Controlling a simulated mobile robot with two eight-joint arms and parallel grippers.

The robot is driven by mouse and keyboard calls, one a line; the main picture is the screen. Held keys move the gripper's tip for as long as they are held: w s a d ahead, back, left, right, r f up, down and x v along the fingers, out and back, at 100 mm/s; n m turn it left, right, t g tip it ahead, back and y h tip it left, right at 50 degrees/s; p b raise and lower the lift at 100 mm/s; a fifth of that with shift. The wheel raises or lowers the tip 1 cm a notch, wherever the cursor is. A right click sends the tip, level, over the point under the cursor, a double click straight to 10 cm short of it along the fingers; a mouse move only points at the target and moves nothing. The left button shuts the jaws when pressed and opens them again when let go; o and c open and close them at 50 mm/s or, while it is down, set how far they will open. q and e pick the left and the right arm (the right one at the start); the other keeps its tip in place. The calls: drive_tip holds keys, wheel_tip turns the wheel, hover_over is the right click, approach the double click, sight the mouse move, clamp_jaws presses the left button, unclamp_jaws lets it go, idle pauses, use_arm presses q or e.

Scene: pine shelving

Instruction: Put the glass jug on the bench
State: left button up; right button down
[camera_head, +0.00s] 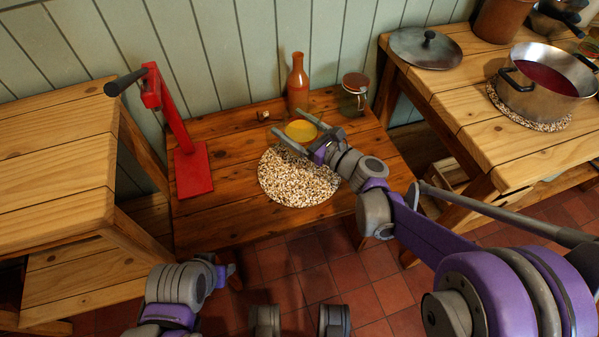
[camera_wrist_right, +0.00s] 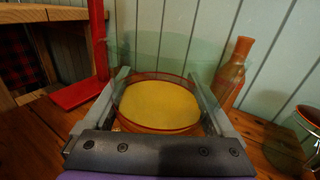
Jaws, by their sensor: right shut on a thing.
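The glass jug (camera_head: 300,130) is clear and hard to make out in the head view, where its yellow contents show. In the right wrist view the jug (camera_wrist_right: 160,105) stands upright between the two fingers. My right gripper (camera_head: 287,121) is shut on it, one finger on each side. The bench (camera_head: 225,220) is the low brown wooden one in the middle, and the jug is over its back part. I cannot tell whether the jug's base touches it. My left gripper (camera_head: 224,273) is low at the front left, small in view, its jaws unclear.
On the bench are a speckled round mat (camera_head: 300,185), a red press stand (camera_head: 192,165), an orange bottle (camera_head: 298,82), a lidded jar (camera_head: 355,90) and a small wooden block (camera_head: 263,116). A higher table at right holds a pot (camera_head: 545,95) and a lid (camera_head: 425,50).

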wheel_tip(320, 180, down, 5)
drive_tip(key=shift+a+f+b, duration=0.15)
drive_tip(key=shift+f+b, duration=0.05)
drive_tip(key=shift+b, duration=0.75)
drive_tip(key=shift+f+b, duration=0.75)
drive_tip(key=shift+f, duration=1.55)
drive_tip(key=shift+f, duration=0.2)
unclamp_jaws()
